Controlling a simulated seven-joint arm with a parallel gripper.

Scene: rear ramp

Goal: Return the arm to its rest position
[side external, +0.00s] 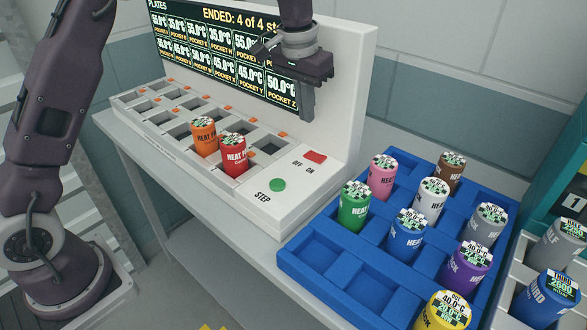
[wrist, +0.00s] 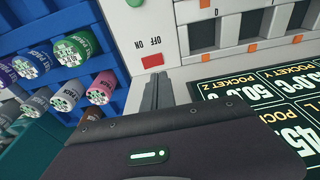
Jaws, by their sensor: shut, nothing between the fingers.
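My gripper (side external: 307,112) hangs above the back right of the white plate machine, in front of its display (side external: 225,50). The fingers are shut with nothing between them, and they also show in the wrist view (wrist: 157,88). The red OFF/ON switch (side external: 315,157) and the green STEP button (side external: 278,185) lie below my gripper on the machine's panel. An orange can (side external: 204,138) and a red can (side external: 234,156) stand upright in pockets of the machine. The display reads "ENDED: 4 of 4", with the rest of that line cut off by my arm.
A blue compartment tray (side external: 330,270) at the right holds several upright cans, among them green (side external: 354,208), pink (side external: 382,178) and yellow (side external: 443,312) ones. More cans stand in a pale rack at the far right (side external: 547,295). The machine's tall back panel (side external: 350,100) stands close behind my gripper.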

